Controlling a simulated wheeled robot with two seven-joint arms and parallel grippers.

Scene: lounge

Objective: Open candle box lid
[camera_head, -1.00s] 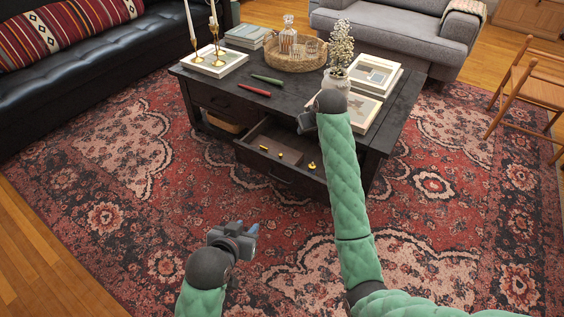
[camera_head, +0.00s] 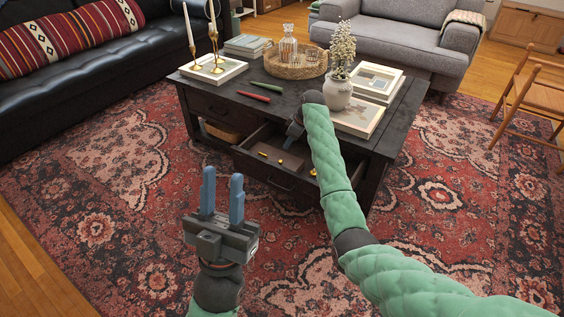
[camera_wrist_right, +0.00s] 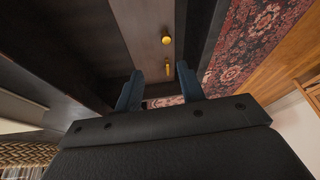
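The open drawer (camera_head: 292,182) of the dark coffee table (camera_head: 215,93) holds small brass pieces (camera_head: 263,154) on a brown inner surface. A clearly separate candle box or lid cannot be made out. My right gripper (camera_head: 292,138) is over the rear part of the drawer, partly hidden by its arm. In the right wrist view its two blue fingers (camera_wrist_right: 160,88) stand apart with nothing between them. Brass pieces (camera_wrist_right: 166,40) lie beyond the fingertips on a grey-brown panel. My left gripper (camera_head: 222,178) is open and empty over the rug, fingers pointing up.
On the tabletop are a red stick (camera_head: 254,96), a green stick (camera_head: 266,86), a vase with flowers (camera_head: 338,92), framed pictures (camera_head: 357,116), a woven tray (camera_head: 300,68) and candlesticks (camera_head: 215,60). The rug (camera_head: 130,220) before the table is clear.

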